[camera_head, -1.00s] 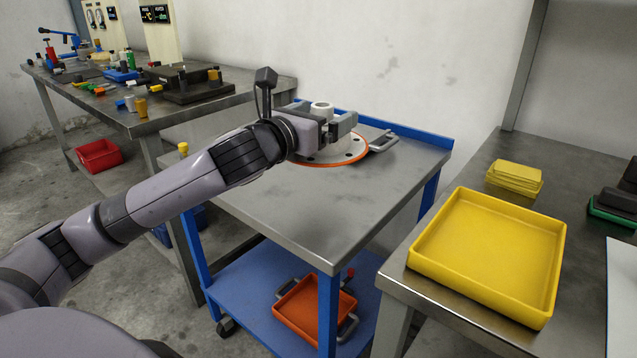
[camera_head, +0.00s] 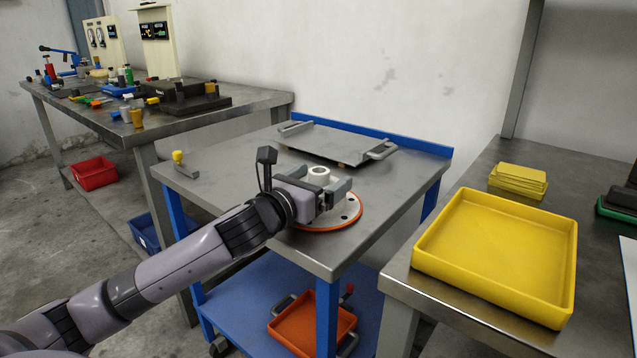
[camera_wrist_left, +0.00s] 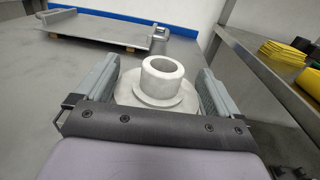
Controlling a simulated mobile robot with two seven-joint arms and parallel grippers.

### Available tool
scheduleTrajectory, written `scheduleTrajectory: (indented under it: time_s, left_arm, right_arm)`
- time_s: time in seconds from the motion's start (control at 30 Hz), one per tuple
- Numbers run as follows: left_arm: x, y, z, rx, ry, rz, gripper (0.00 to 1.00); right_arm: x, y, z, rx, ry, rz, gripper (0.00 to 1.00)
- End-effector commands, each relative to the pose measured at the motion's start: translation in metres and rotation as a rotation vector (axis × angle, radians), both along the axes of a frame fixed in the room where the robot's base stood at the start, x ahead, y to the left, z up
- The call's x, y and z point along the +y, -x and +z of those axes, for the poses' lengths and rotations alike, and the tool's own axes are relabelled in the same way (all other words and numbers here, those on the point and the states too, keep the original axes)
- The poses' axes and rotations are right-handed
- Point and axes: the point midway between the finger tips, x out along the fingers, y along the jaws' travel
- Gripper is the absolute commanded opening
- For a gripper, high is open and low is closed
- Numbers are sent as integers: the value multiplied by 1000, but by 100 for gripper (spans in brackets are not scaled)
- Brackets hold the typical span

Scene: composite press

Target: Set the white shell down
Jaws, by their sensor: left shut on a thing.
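The white shell (camera_head: 319,174) has a round hollow hub on a wide pale disc with an orange rim. My left gripper (camera_head: 326,184) is shut on the shell, with one finger on each side of the hub. The disc lies low over the front middle of the grey trolley top (camera_head: 262,215). I cannot tell whether it touches the top. In the left wrist view the hub (camera_wrist_left: 162,76) stands upright between the two grey fingers, and the fingers and palm hide part of the disc. My right gripper is not in view.
A flat grey plate with handles (camera_head: 325,143) lies at the back of the trolley. A yellow tray (camera_head: 495,255) stands on the right bench. The trolley's left and right front areas are clear.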

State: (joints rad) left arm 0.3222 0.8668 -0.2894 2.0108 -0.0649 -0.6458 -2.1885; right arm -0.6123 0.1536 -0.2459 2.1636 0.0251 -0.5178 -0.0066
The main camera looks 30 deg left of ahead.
Motion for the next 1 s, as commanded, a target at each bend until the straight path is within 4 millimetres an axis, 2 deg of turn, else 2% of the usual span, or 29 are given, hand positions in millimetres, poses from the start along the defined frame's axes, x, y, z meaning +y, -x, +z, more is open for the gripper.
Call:
scheduleTrajectory:
  time_s: [0.13,0.17,0.47,0.57,1.0]
  left_arm:
    - [0,0,-2,-1,-1,-1,50]
    - [0,0,-4,2,-1,0,99]
    - [0,0,1,0,0,0,100]
    - [1,5,-1,3,-2,1,100]
    - [0,59,-1,4,-3,-1,100]
  right_arm:
    - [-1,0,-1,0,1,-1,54]
    - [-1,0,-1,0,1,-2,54]
    - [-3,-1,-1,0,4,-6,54]
    - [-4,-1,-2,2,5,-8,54]
    - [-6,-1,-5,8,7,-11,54]
